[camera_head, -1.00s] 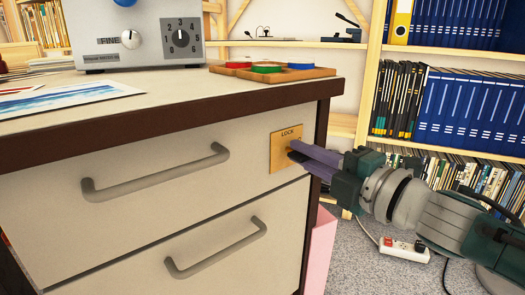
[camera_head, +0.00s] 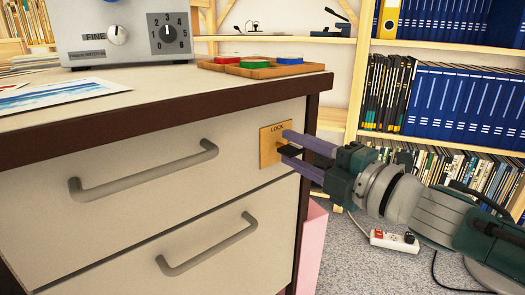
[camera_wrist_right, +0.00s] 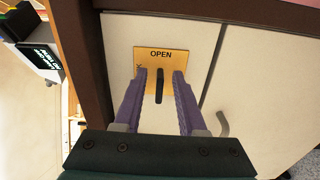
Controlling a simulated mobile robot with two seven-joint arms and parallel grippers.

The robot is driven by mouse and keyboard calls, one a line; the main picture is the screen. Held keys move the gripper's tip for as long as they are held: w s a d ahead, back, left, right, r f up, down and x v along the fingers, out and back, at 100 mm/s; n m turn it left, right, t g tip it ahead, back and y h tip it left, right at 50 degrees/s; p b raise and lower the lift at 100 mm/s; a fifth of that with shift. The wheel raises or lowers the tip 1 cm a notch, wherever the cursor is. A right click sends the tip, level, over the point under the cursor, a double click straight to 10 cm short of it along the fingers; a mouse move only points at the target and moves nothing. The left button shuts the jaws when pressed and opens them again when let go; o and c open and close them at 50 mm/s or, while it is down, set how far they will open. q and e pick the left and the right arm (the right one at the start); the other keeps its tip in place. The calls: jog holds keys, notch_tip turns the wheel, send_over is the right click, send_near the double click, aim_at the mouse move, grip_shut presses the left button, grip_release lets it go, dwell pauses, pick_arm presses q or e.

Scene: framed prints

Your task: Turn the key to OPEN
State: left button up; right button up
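The brass lock plate (camera_head: 264,143) is on the top drawer's front, near its right edge, with LOCK printed at its top in the head view. In the right wrist view the plate (camera_wrist_right: 151,56) reads OPEN at its top, and part of LOCK shows at the left behind a finger. The black key (camera_head: 289,150) lies level in the head view. In the wrist view the key (camera_wrist_right: 159,86) lines up with the OPEN word. My right gripper (camera_head: 282,146) is open, its purple fingers on both sides of the key, with gaps visible. My left gripper is not in view.
Drawer handles (camera_head: 150,175) stick out left of the lock. The desk top (camera_head: 170,97) overhangs above, bearing a grey instrument (camera_head: 125,35) and a wooden tray (camera_head: 260,72). A pink panel (camera_head: 312,245) stands below the arm. Bookshelves (camera_head: 455,60) stand behind.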

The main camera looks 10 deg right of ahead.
pick_arm(q)
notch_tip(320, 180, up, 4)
jog(key=p, duration=0.3)
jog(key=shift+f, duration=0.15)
pick_arm(e)
jog(key=v, duration=0.9)
jog(key=shift+s, duration=0.25)
jog(key=shift+d, duration=0.1)
